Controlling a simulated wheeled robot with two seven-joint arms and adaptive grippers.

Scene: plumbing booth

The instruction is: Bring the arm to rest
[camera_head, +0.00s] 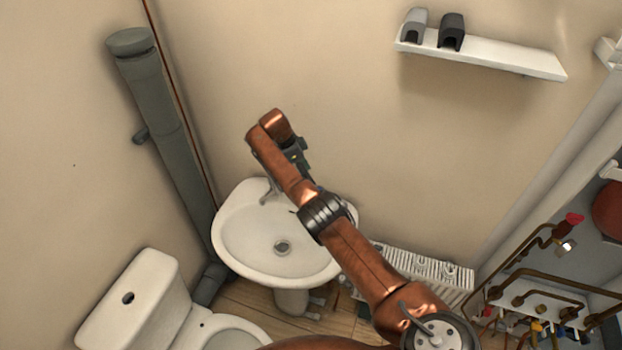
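One copper-coloured arm of mine comes in from the lower right and reaches up and left across the washbasin. I take it for my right arm. At its far end, a dark part that looks like my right gripper (298,156) shows partly behind the copper wrist. Its fingers are too hidden and small to read, and I see nothing clearly held. The white washbasin (237,240) is below and behind the arm, with its tap (267,191) just left of the forearm. My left gripper is not in view.
A white toilet (150,295) stands at lower left, beside a grey vertical pipe (160,110). A white wall shelf (500,60) holds a grey and a black object. A white radiator (440,275) and copper pipework (545,285) are at right. The wall above the arm is clear.

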